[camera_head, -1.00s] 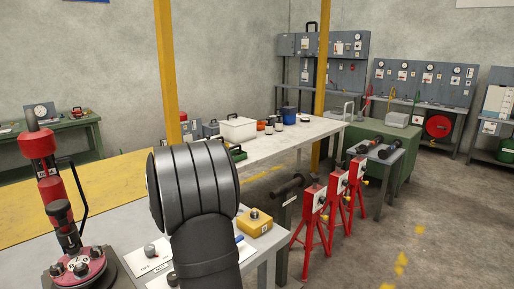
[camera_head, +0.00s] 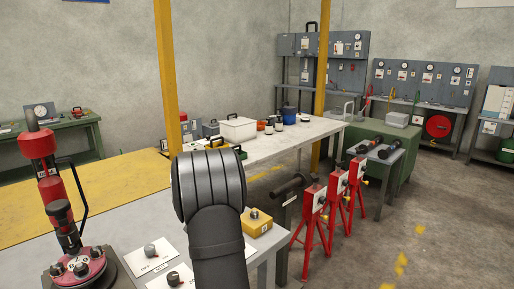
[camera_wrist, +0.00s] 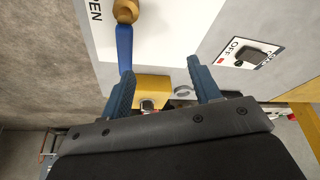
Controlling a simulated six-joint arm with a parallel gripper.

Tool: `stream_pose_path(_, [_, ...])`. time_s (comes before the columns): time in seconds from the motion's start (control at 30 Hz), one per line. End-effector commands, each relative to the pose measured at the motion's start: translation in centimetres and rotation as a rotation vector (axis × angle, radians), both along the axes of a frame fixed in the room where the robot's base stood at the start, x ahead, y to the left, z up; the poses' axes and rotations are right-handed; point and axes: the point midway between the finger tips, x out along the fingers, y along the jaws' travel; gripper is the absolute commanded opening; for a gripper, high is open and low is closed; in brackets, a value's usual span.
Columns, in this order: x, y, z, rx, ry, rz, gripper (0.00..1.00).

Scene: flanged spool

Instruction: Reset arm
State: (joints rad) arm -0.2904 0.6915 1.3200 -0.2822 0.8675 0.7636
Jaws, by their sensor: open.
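My gripper (camera_wrist: 166,82) shows in the wrist view with its two blue fingers apart and nothing between them. Below the fingers in that view are a yellow box (camera_wrist: 152,88) and a white plate with a blue lever (camera_wrist: 124,45) on a brass fitting (camera_wrist: 125,11). In the head view my dark arm covers part of the near table, and my gripper is hidden.
A red press-like device (camera_head: 72,215) stands at the left of the near table (camera_head: 120,215). Knobs on white plates (camera_head: 152,256) lie beside it. Red stands (camera_head: 314,215) are on the floor to the right. A white plate marked OFF carries a black switch (camera_wrist: 248,54).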

Motion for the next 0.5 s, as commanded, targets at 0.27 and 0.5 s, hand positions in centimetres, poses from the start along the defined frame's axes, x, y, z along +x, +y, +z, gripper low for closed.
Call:
stream_pose_path(0.27, [0.9, -3.9, -3.4, -0.003, -0.026, -0.208, 0.57])
stream_pose_path(0.5, [0.7, -2.7, -2.2, 0.000, -0.025, -0.158, 0.57])
